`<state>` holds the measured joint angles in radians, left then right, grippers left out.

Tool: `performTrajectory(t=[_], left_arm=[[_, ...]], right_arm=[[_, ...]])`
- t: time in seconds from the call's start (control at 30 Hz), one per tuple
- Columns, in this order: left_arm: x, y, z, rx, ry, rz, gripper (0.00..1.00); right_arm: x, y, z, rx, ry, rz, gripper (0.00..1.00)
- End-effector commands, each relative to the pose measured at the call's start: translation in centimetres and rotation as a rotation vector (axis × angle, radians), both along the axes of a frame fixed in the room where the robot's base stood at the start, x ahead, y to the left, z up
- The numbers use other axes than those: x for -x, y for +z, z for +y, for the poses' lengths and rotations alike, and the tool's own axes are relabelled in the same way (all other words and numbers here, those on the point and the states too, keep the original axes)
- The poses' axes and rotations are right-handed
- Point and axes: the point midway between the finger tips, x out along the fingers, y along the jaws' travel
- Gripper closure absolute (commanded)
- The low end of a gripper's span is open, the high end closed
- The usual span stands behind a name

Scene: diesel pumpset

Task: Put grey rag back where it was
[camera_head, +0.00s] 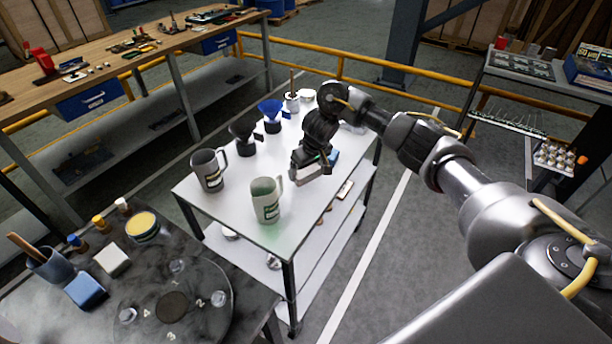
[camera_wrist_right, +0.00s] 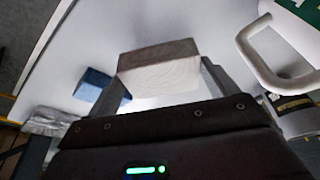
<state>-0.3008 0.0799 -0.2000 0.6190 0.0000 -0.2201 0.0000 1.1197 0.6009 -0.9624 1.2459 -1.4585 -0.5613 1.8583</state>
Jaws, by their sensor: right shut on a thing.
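My right gripper (camera_head: 308,160) reaches over the white trolley top from the right, pointing down. In the right wrist view the grey rag (camera_wrist_right: 160,68), a pale grey block-shaped piece, sits between the fingers, which are shut on it. In the head view the rag (camera_head: 304,172) shows partly below the gripper, low over the trolley top. I cannot tell whether it touches the surface. A blue block-shaped piece (camera_wrist_right: 92,84) lies beside it; it also shows just behind the gripper in the head view (camera_head: 333,156). My left gripper is not in view.
A crumpled grey piece (camera_wrist_right: 48,121) lies near the blue one. A dark table (camera_head: 60,322) stands at front left.

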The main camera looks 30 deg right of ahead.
Motion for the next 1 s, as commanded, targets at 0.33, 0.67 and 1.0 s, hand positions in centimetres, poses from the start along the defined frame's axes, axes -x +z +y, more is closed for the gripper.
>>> performTrajectory(t=[0.33,0.67,1.0], left_arm=[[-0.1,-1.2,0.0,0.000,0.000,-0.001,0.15],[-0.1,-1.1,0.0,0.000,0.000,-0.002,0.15],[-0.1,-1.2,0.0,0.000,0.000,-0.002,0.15]], right_arm=[[-0.1,-2.2,0.1,0.000,0.002,-0.001,0.36],[0.0,-2.7,0.1,0.000,0.001,0.000,0.07],[-0.1,-2.3,0.1,0.000,0.002,-0.002,0.00]])
